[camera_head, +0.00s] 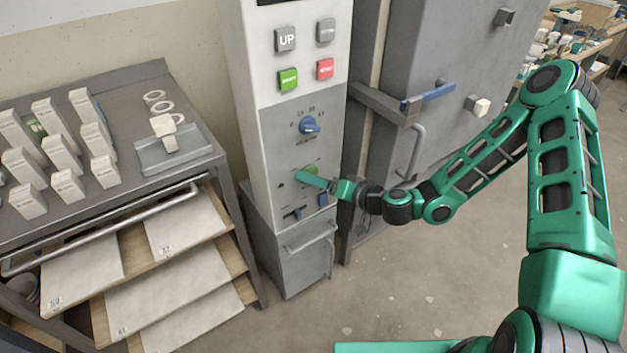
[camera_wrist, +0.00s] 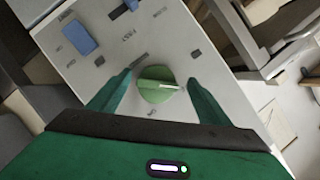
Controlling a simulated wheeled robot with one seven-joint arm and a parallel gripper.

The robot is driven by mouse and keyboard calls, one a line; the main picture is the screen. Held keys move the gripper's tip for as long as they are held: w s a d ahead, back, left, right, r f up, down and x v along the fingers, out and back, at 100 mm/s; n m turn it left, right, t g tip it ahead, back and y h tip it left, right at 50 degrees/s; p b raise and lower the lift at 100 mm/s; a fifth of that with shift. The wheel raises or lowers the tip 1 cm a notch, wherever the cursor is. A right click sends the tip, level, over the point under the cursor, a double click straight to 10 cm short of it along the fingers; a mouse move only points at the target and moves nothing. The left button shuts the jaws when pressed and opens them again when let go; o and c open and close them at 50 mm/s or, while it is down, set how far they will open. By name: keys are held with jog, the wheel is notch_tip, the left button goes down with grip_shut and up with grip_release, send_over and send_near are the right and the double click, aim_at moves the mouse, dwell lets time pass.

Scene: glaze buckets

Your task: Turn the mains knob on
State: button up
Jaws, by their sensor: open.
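The green round knob (camera_head: 310,169) sits on the lower front of the grey control cabinet (camera_head: 265,110), partly behind my gripper in the head view. In the wrist view the green knob (camera_wrist: 155,85) lies between my two fingers, with a pale pointer line on its face. My gripper (camera_wrist: 158,90) is open, one finger on each side of the knob, with visible gaps in the picture. I cannot tell whether either finger touches it. My gripper (camera_head: 308,180) also shows at the panel in the head view.
A blue knob (camera_head: 309,125) is above the green one, and blue switches (camera_head: 297,213) are below. UP, green and red buttons are higher up. A large grey door with handles (camera_head: 420,150) is right.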

jog(key=shift+w, duration=0.1)
jog(key=shift+w+d, duration=0.1)
jog(key=shift+d, duration=0.05)
jog(key=c, duration=1)
jog(key=shift+f, duration=0.1)
jog(key=shift+c, duration=0.2)
jog(key=shift+d+f+m+t+y, duration=0.15)
jog(key=shift+m+t+y, duration=0.6)
jog(key=shift+m, duration=2.1)
jog(key=shift+a+f+m+t+y, duration=0.1)
jog(key=shift+m+t+y, duration=0.6)
jog(key=shift+m, duration=2.1)
jog(key=shift+d+f+m+t+y, duration=0.15)
jog(key=shift+m+t+y, duration=0.55)
jog(key=shift+m, duration=2.15)
jog(key=shift+a, duration=0.15)
jog(key=o, duration=1)
jog(key=shift+r+y, duration=0.1)
jog(key=shift+y, duration=0.15)
